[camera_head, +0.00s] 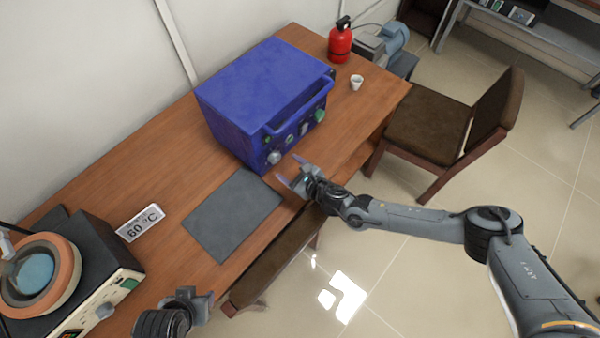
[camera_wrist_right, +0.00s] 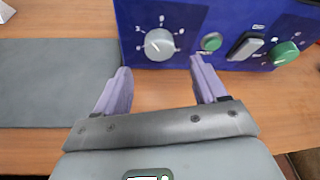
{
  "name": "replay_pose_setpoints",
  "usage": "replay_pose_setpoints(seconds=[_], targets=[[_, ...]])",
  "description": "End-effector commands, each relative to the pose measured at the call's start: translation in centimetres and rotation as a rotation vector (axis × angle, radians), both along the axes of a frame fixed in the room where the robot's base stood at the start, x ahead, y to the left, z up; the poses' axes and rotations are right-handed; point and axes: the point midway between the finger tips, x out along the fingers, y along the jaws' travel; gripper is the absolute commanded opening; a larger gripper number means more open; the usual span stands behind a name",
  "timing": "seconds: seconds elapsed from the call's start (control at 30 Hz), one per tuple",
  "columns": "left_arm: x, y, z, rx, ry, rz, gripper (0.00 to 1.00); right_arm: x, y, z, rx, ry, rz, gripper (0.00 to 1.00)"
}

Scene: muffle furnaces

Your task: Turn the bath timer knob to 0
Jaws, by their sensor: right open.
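A round grey knob (camera_head: 274,157) with a ring of white numbers sits on the front of a blue box-shaped device (camera_head: 262,90). In the right wrist view the knob (camera_wrist_right: 159,44) lies ahead of and between my right fingertips; its exact setting is too small to read. My right gripper (camera_head: 291,171) is open and empty, a little short of the knob and apart from it. A dark device with a round orange-rimmed basin (camera_head: 68,268) stands at the left, with a pale knob (camera_head: 105,311) on its front. My left gripper (camera_head: 199,301) is near the table's front edge; its opening is unclear.
The blue front also carries a green button (camera_wrist_right: 211,42), a rocker switch (camera_wrist_right: 246,46) and a green knob (camera_wrist_right: 285,53). A grey mat (camera_head: 232,213) and a 60 °C sign (camera_head: 140,223) lie on the table. Chairs (camera_head: 425,130) stand along the front edge.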

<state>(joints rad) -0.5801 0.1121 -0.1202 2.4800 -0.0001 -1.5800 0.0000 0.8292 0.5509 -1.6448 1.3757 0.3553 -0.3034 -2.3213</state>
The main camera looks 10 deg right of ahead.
Motion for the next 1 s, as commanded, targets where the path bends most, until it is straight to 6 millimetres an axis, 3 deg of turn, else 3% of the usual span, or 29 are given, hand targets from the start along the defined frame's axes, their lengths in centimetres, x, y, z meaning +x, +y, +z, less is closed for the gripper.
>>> replay_pose_setpoints(seconds=[0.33,1.0], targets=[[0.0,0.2,0.6,0.009,0.000,-0.005,0.43,-3.4,-2.1,1.6,0.000,0.000,-0.001,0.71],[0.0,0.1,0.7,0.005,0.000,-0.004,0.43,-3.8,-2.5,1.6,0.035,0.030,-0.032,0.71]])
